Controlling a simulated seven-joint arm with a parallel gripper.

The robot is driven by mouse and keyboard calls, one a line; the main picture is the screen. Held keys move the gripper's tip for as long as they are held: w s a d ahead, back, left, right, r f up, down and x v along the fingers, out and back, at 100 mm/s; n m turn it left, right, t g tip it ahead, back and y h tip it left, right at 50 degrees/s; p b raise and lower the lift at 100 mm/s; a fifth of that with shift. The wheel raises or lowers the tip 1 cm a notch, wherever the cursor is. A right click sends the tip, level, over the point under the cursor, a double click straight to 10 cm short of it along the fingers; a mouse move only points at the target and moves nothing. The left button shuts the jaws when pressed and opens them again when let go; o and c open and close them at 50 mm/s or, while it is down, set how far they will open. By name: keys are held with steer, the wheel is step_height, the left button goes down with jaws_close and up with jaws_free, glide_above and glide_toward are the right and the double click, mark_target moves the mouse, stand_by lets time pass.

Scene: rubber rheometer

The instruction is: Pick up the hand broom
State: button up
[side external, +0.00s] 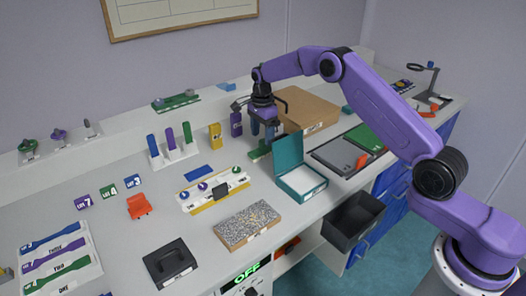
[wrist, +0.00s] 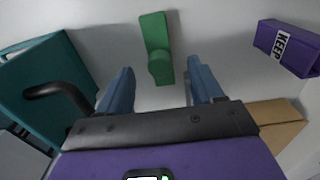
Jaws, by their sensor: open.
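A green object that looks like the hand broom (side external: 258,153) lies on the bench just left of the teal box. In the wrist view the green hand broom (wrist: 155,35) has a flat upper part and a rounded, raised lower end. My gripper (side external: 262,134) points down above it. In the wrist view my gripper (wrist: 161,80) has its two blue fingers well apart, with nothing between them. The rounded end of the green object shows between and beyond the fingertips. I cannot tell the exact height gap.
An open teal box (side external: 287,157) stands close to the right of my gripper. A cardboard box (side external: 308,108) is behind. A purple container (side external: 236,124) marked KEEP (wrist: 288,48) and a yellow one (side external: 215,136) stand left. A rack with upright coloured pieces (side external: 172,154) is further left.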

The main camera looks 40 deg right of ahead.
mark_target(263, 141)
steer(key=shift+d+f, duration=0.15)
steer(key=shift+f, duration=2.6)
steer(key=c, duration=1.2)
